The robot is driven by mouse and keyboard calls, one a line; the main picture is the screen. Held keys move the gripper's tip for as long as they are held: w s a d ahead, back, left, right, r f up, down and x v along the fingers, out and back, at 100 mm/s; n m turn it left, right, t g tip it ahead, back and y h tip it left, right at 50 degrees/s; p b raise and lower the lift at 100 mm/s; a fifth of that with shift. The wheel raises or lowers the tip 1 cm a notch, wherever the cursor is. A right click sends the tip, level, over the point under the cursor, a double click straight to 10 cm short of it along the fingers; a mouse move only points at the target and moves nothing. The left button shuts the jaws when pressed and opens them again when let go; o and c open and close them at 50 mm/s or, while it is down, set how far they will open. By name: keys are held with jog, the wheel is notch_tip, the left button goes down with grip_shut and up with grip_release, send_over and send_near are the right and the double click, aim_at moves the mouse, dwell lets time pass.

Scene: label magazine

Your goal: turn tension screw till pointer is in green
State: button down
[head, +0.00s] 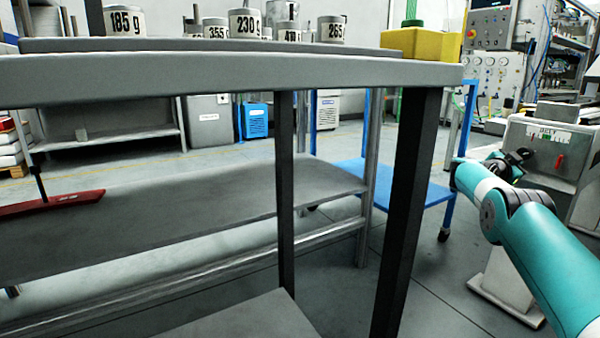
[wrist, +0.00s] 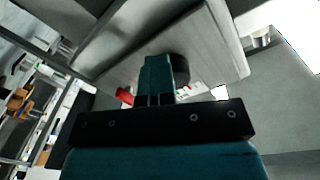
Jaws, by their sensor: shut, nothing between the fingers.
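The label magazine (head: 540,185) is a grey metal box at the right of the head view. Its front has a pale scale strip (head: 550,134) with small green and red marks and a red part (head: 560,161) below. The pointer's exact position is too small to read. In the wrist view the metal plate (wrist: 215,45) carries a dark round knob (wrist: 183,68), perhaps the tension screw, and a red part (wrist: 124,95). My gripper (wrist: 157,60) is shut and empty, its fingertips left of the knob in the picture. I cannot tell whether they touch it.
A blue cart (head: 395,180) stands behind. Open floor shows between bench and magazine.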

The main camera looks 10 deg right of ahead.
jog(key=shift+w+d+r+t+p, duration=0.1)
jog(key=shift+w+r+t+p, duration=0.15)
jog(key=shift+w+r+p, duration=0.3)
jog(key=shift+w+d+r+t+p, duration=0.1)
jog(key=shift+w+r+t+p, duration=0.15)
jog(key=shift+r+p, duration=0.6)
jog(key=shift+p, duration=0.1)
jog(key=shift+s+a+f, duration=0.1)
jog(key=shift+s+f, duration=0.05)
jog(key=shift+f, duration=0.05)
jog(key=shift+r, duration=0.2)
jog(key=p, duration=0.4)
jog(key=shift+a+r+n, duration=0.15)
jog(key=shift+r+n, duration=0.1)
jog(key=shift+n, duration=0.05)
jog(key=p, duration=0.4)
jog(key=shift+a+f, duration=0.15)
jog(key=shift+a, duration=0.15)
jog(key=p, duration=0.2)
jog(key=a+p, duration=0.1)
jog(key=p, duration=0.1)
jog(key=shift+s+f, duration=0.1)
jog(key=shift+f, duration=0.2)
